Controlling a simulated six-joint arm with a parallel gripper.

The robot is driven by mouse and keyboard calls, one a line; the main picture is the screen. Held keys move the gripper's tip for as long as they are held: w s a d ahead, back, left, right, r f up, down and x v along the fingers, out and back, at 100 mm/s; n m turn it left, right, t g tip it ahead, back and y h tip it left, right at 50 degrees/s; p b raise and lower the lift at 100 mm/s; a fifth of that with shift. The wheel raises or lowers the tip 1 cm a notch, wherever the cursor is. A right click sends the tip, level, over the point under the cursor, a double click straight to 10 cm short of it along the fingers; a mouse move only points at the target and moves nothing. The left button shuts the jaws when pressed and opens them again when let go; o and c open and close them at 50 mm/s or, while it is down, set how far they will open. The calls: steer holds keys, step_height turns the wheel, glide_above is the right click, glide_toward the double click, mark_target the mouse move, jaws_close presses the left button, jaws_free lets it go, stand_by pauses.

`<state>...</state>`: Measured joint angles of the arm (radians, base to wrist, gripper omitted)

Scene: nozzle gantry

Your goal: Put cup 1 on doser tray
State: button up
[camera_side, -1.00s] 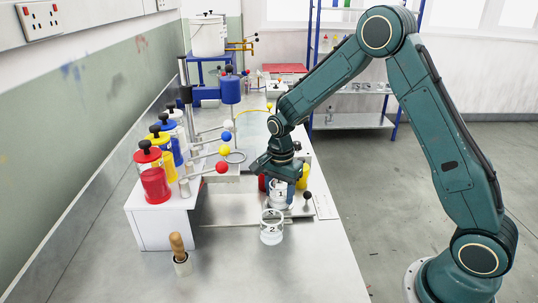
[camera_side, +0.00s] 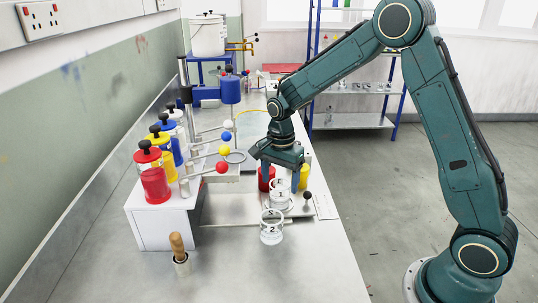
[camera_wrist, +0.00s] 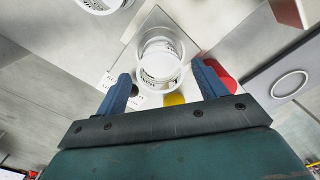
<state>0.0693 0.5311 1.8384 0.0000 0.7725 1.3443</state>
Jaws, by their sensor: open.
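Cup 1 (camera_side: 280,201), a clear cup with a white label, stands on a pale plate at the table's right side. In the wrist view cup 1 (camera_wrist: 160,62) shows between and just beyond the fingertips. My gripper (camera_side: 281,181) points down over it, open and empty, with a blue finger on each side; its fingers also show in the wrist view (camera_wrist: 162,72). I cannot tell whether they touch the cup.
Cup 2 (camera_side: 271,234) stands just in front of cup 1. A red container (camera_side: 266,178) and a yellow one (camera_side: 304,177) stand close behind my gripper. Dosers with coloured ball levers (camera_side: 222,168) line the left. A wooden-handled tool (camera_side: 179,247) stands at the front left.

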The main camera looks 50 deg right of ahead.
step_height(320, 180, up, 8)
stand_by(0.4)
stand_by(0.5)
steer(key=s+a+r+n+t, duration=0.25)
steer(key=s+r+n, duration=0.55)
steer(key=s+r, duration=0.45)
steer(key=s+f+n+t, duration=0.1)
steer(key=s+n+t, duration=0.2)
steer(key=s+n, duration=0.5)
steer(key=shift+s+a+f, duration=0.3)
steer(key=shift+s+f, duration=0.1)
steer(key=shift+s, duration=2.9)
